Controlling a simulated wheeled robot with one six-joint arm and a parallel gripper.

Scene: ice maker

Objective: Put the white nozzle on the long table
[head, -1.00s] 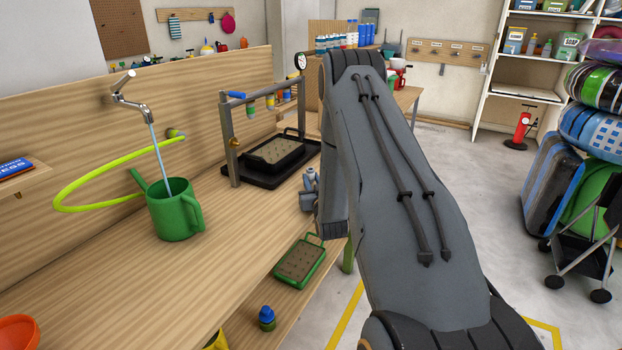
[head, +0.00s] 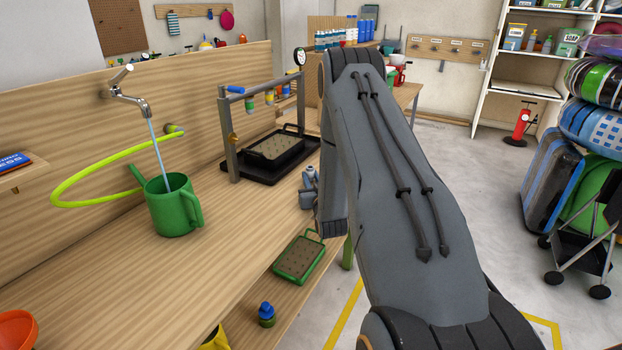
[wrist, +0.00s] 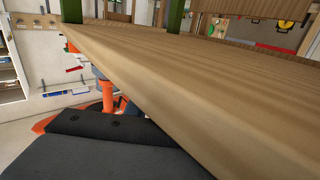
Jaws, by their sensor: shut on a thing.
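A long wooden table (head: 110,245) runs along the left of the head view. Its edge also shows close up, slanting across the wrist view (wrist: 200,95). My gripper (head: 309,188) shows only in part as grey pieces beside my arm, at the table's right edge. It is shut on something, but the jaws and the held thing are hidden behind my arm. In the wrist view, a dark grey part of my own arm end fills the bottom. I cannot make out a white nozzle in either view.
On the table stand a green watering can (head: 173,208) under a running tap (head: 128,95), and a black tray (head: 268,165) under a metal frame. A green-rimmed tray (head: 299,259) and a small blue-topped bottle (head: 266,314) sit on a lower shelf.

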